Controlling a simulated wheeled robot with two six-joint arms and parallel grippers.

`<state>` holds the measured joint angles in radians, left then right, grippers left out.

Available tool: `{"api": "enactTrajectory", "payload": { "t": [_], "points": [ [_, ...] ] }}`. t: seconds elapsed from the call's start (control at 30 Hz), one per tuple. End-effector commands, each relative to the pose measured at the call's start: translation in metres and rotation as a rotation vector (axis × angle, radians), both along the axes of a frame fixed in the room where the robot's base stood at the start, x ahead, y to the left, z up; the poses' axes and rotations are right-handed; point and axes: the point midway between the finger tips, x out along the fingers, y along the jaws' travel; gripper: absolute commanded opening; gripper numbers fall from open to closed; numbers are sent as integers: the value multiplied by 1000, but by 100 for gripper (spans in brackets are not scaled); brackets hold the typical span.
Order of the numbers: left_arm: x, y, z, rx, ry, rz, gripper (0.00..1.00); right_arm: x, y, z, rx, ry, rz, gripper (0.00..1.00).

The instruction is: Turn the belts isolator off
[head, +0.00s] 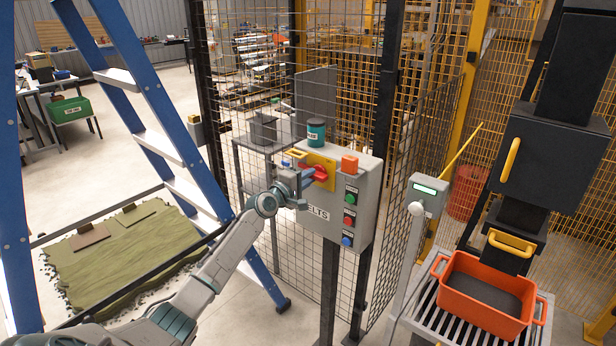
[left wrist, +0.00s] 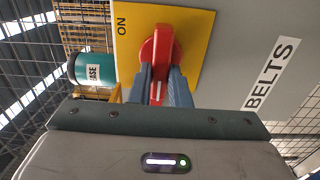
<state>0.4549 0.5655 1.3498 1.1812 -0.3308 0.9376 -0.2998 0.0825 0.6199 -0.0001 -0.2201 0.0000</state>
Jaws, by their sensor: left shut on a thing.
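The belts isolator is a red rotary handle (head: 318,173) on a yellow plate (head: 325,160), on the front of a grey box (head: 355,195) lettered BELTS. My left gripper (head: 303,184) is at the handle's left side. In the left wrist view its blue-grey fingers (left wrist: 166,88) are closed on the red handle (left wrist: 160,50), which has a white mark between the fingertips. The handle's grip lies roughly sideways across the box front. The word ON shows on the plate (left wrist: 190,25) above the handle; no OFF word is visible. My right gripper is not in view.
A blue stepladder (head: 150,100) stands left, mesh fencing behind, and an orange crate (head: 486,300) on rollers right.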

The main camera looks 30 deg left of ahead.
Motion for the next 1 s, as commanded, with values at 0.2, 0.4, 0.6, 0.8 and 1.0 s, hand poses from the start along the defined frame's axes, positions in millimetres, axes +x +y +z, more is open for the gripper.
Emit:
{"api": "enactTrajectory", "payload": {
  "t": [0.2,0.4,0.6,0.8,1.0],
  "points": [
    [0,0,-1,-19,2,0,0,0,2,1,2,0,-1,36],
    [0,0,-1,-19,2,0,0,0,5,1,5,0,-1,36],
    [0,0,-1,-19,2,0,36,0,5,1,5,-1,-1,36],
    [0,0,-1,-17,2,0,38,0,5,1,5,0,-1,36],
    [-5,1,-1,-14,3,1,38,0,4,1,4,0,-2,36]
  ]
}}
